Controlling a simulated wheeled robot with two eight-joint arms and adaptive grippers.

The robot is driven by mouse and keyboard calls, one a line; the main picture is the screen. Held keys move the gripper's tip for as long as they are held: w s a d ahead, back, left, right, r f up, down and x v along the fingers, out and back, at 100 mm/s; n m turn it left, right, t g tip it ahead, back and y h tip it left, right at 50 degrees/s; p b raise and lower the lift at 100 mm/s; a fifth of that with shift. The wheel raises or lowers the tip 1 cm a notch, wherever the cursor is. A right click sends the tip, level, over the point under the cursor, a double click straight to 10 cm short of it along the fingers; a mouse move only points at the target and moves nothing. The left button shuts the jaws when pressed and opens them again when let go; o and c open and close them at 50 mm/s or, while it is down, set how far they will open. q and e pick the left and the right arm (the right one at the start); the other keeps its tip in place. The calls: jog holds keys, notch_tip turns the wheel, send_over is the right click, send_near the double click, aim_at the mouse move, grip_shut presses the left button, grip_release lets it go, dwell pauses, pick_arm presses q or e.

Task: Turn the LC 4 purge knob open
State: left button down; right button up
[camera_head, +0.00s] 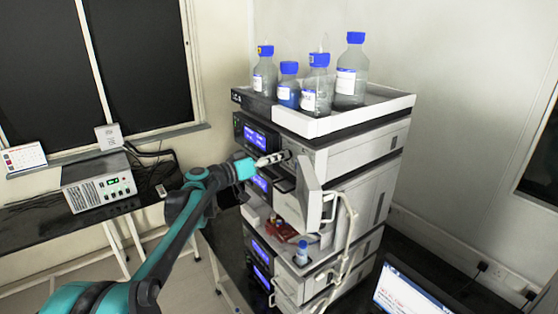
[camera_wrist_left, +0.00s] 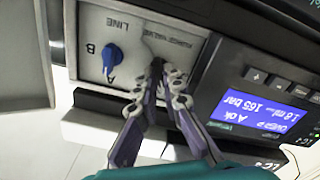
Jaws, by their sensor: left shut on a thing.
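My left gripper (camera_head: 282,157) reaches in from the left to the front of the upper module of the instrument stack. In the left wrist view its fingers (camera_wrist_left: 159,70) are shut close together at the purge valve spot of a pale panel (camera_wrist_left: 100,25). They are shut on the purge knob, which is mostly hidden behind the fingertips, so its angle cannot be told. Beside it on the panel is a blue line selector knob (camera_wrist_left: 112,58) with marks A and B. The display (camera_wrist_left: 255,108) beside the panel reads 165 bar, and an LC 4 label is partly visible near it. My right gripper is not in view.
An open module door (camera_head: 309,203) stands out just right of my gripper. Several blue-capped bottles (camera_head: 351,72) stand in the white top tray (camera_head: 385,106). A small bottle (camera_head: 301,253) and tubing are lower down. A laptop (camera_head: 405,295) is at lower right.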

pick_arm(q)
jog(key=n+b, duration=0.2)
jog(key=n, duration=0.8)
jog(key=shift+f+n, duration=0.15)
jog(key=shift+n, duration=0.45)
jog(key=c, duration=1.7)
grip_release()
jog(key=shift+a, duration=0.1)
jog(key=shift+w, duration=0.1)
jog(key=v, duration=1.2)
